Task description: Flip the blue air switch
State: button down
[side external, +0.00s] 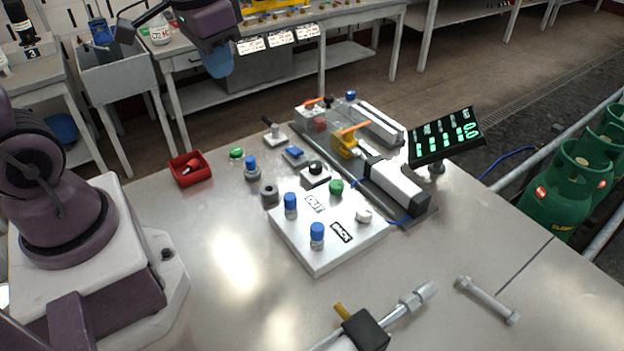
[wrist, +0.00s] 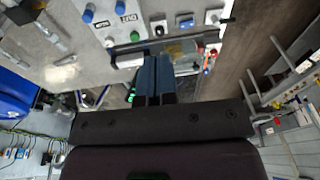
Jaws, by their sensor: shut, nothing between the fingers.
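The blue air switch (side external: 293,152) is a small blue rocker on a grey plate. It lies on the table behind the black knob, left of the conveyor. In the wrist view a blue piece that appears to be this switch (wrist: 186,21) shows near the top edge, ahead and to the right of the fingertips. My gripper (wrist: 155,62) has its two dark blue fingers together with nothing between them. The fingers are apart from the switch in that picture. In the side view my wrist is high at the top left, and I cannot clearly make out the fingertips there.
A white board (side external: 325,262) carries blue cylinders and labels. A black knob (side external: 315,169) and a lever switch (side external: 274,131) stand near the switch. The conveyor (side external: 410,211) and a lit display (side external: 447,137) are to the right. A red bin (side external: 189,169) is to the left. The front table is mostly clear.

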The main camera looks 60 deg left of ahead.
jog(key=s+d+r+t, duration=0.3)
jog(key=s+d+r, duration=0.1)
jog(key=s, duration=0.3)
jog(key=shift+d+r+t+h, duration=0.2)
jog(key=shift+t+h, duration=0.1)
jog(key=c, duration=1.5)
grip_release()
jog(key=shift+s+d+r, duration=0.1)
jog(key=shift+s+r, duration=0.05)
jog(key=shift+r, duration=0.05)
jog(key=o, duration=0.4)
jog(key=shift+f, duration=0.35)
jog(key=shift+c, duration=0.2)
jog(key=shift+o, duration=1.3)
jog(key=w+a+f+n+g+h, duration=0.1)
jog(key=w+a+f+n+g, duration=0.4)
jog(key=w, duration=0.7)
jog(key=a+f+n, duration=0.2)
jog(key=a+f, duration=0.1)
jog(key=shift+w+a+f+h, duration=0.25)
jog(key=shift+a+f+h, duration=0.1)
jog(key=shift+f+h, duration=0.05)
jog(key=n+h, duration=0.3)
jog(key=n, duration=0.8)
send_near(294, 149)
jog(key=x, duration=0.8)
jog(key=shift+d+f, duration=0.2)
jog(key=shift+f, duration=0.05)
jog(key=shift+c, duration=0.2)
